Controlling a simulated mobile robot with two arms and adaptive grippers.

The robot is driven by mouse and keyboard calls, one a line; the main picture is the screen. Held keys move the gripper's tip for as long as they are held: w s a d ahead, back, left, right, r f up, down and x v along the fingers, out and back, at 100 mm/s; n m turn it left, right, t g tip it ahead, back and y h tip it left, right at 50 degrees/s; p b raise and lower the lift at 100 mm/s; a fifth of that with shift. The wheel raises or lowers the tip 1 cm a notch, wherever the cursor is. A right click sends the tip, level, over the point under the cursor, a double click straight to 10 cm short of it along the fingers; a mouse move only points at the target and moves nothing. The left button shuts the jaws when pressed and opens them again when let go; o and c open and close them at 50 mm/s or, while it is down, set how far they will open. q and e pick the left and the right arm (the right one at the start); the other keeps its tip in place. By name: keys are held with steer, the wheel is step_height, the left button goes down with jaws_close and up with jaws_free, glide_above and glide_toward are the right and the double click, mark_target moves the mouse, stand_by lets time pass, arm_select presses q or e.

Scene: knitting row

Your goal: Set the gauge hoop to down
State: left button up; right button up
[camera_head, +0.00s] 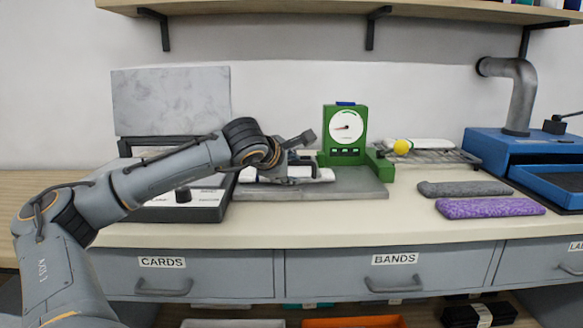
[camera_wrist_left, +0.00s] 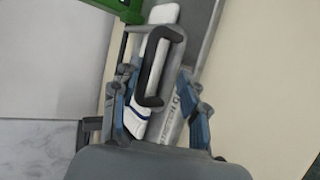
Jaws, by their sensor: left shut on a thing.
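The green gauge (camera_head: 345,152) with a round white dial stands on a grey base plate (camera_head: 355,185) on the bench. Its dark hoop (camera_head: 303,139) rises at a tilt to the left of the dial, above the plate. My left gripper (camera_head: 292,162) reaches in from the left and is shut on the hoop. In the left wrist view the dark U-shaped hoop (camera_wrist_left: 172,35) lies between the blue-padded fingers of my left gripper (camera_wrist_left: 155,105). A white knitted piece (camera_wrist_left: 165,14) lies below it. The gripper hides part of the hoop in the head view. My right gripper is not in view.
A control box (camera_head: 182,212) stands behind my left arm. Right of the gauge are a yellow ball (camera_head: 401,147), a rack (camera_head: 440,157), grey (camera_head: 465,188) and purple (camera_head: 490,207) strips, and a blue machine (camera_head: 490,146). The front bench strip is clear.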

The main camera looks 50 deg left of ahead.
arm_select(q)
steer(key=shift+s+f, duration=0.1)
steer(key=shift+f, duration=0.1)
steer(key=v, duration=1.2)
steer(key=shift+d+r, duration=0.1)
